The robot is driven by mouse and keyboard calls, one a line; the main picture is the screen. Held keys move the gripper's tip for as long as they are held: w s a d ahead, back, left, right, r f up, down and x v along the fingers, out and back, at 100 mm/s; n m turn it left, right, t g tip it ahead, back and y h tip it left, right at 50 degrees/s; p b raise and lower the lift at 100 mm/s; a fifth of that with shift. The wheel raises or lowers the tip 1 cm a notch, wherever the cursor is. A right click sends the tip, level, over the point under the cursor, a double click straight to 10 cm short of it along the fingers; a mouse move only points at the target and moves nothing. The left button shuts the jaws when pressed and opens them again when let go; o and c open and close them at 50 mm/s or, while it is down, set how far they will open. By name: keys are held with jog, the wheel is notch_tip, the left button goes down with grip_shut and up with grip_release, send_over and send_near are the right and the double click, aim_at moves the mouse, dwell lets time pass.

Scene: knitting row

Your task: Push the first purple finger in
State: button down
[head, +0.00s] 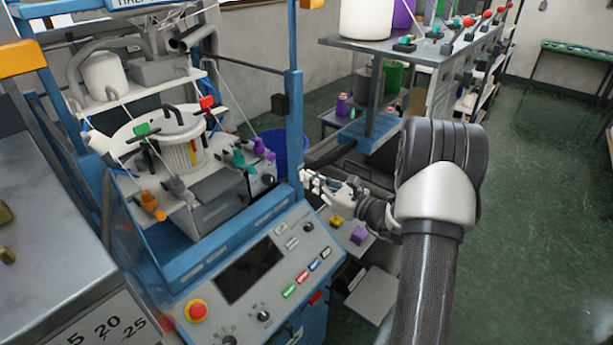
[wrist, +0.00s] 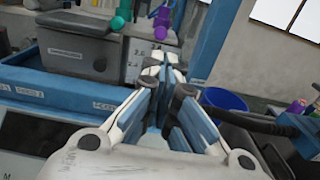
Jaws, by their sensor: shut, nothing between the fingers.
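A purple finger (head: 261,148) sits on the right end of the machine's white shelf, just right of a green finger (head: 238,158). In the wrist view the purple finger (wrist: 162,22) shows near the top edge, partly cut off, with the green finger (wrist: 121,17) to its left. I cannot tell how many purple fingers there are or how far in they stand. My gripper (head: 306,179) is shut and empty beside the machine's blue upright, to the right of and lower in the picture than the purple finger. In the wrist view my gripper (wrist: 163,62) points toward it, apart from it.
The blue upright (head: 294,130) stands close to my gripper. A control panel (head: 270,320) with a red stop button (head: 197,310) lies below. A blue bucket (head: 292,150) stands behind. Green floor (head: 545,200) is open at right.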

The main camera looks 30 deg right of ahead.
send_near(259, 150)
jog(key=w+f, duration=0.2)
jog(key=shift+w+d+f, duration=0.2)
jog(key=shift+d+f, duration=0.05)
jog(key=shift+f, duration=0.15)
jog(key=b+x, duration=0.1)
jog(key=x, duration=0.2)
jog(key=shift+w+a, duration=0.15)
jog(key=shift+w, duration=0.05)
